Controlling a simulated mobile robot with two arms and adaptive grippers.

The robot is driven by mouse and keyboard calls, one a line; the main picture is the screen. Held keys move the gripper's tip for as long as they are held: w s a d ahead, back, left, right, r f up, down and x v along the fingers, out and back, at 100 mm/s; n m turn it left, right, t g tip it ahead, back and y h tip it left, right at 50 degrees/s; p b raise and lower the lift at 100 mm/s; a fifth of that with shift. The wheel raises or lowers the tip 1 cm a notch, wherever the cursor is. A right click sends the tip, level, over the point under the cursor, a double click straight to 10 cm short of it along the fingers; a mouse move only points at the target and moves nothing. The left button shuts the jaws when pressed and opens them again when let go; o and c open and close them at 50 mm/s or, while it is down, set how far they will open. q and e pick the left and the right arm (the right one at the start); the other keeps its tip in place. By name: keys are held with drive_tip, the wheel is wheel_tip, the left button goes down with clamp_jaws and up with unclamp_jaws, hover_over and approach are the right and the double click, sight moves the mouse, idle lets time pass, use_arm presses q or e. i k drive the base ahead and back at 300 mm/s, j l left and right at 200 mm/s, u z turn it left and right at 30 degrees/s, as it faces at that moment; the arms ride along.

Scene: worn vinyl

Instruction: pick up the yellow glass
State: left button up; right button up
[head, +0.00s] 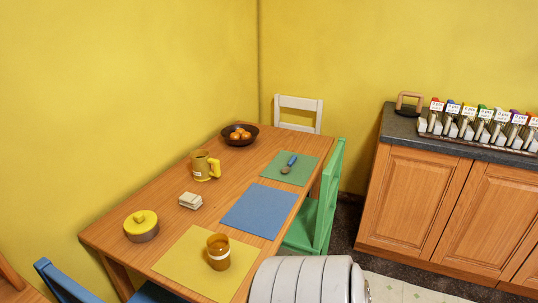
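An amber-yellow glass (218,254) with a pale band stands upright on the yellow placemat (180,263) at the near end of the wooden table. Nothing touches its sides. Neither of my grippers shows in the head view, so I cannot see whether they are open or shut.
A counter (395,128) stands right.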

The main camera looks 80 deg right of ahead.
sight(217, 244)
drive_tip(key=z, duration=1.8)
drive_tip(key=j+u, duration=0.2)
drive_tip(key=l, duration=0.1)
